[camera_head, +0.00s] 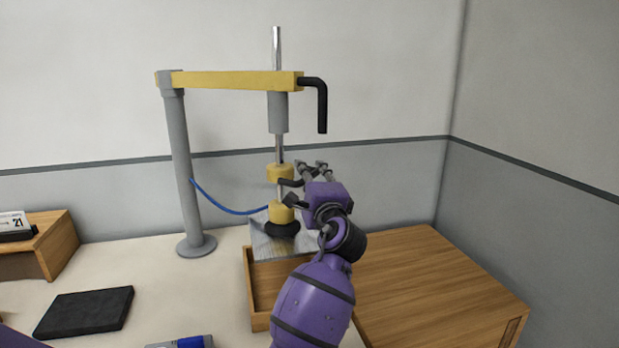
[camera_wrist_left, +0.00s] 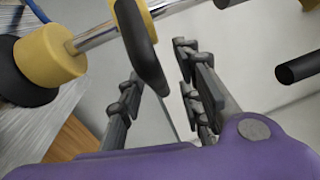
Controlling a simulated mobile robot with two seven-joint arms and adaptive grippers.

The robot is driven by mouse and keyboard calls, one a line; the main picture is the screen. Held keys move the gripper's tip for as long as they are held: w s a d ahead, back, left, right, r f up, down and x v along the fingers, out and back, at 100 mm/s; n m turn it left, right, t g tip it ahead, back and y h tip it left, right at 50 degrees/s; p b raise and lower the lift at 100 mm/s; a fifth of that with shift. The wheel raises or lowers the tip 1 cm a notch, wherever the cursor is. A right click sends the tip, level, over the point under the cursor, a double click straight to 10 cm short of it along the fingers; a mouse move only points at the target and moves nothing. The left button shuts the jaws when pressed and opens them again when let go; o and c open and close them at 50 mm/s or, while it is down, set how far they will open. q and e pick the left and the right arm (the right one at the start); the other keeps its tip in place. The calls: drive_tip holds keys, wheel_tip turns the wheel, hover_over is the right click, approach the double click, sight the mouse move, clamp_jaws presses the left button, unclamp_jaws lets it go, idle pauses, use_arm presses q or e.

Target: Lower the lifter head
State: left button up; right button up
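The lifter head hangs on a steel rod from a yellow arm (camera_head: 235,80). It has an upper yellow collar (camera_head: 280,173) with a short black handle (camera_head: 290,183), a lower yellow block (camera_head: 281,213) and a black cup (camera_head: 282,230) underneath. The cup is just over or on a shiny grey sheet (camera_head: 262,248); I cannot tell if they touch. My left gripper (camera_head: 300,184) is open at the right of the handle, its fingers spread around it. In the left wrist view the black handle (camera_wrist_left: 142,48) is between the two fingers, with no clear grip. My right gripper is out of view.
A grey post (camera_head: 180,170) carries the arm, which has a black bent bar (camera_head: 322,105) at its right end. A wooden tray (camera_head: 260,322) and a wooden surface (camera_head: 430,280) are at the right. A black pad (camera_head: 85,312) and a calendar (camera_head: 14,224) are left.

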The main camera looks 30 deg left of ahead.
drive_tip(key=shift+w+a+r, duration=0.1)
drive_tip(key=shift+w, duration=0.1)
use_arm(q)
clamp_jaws()
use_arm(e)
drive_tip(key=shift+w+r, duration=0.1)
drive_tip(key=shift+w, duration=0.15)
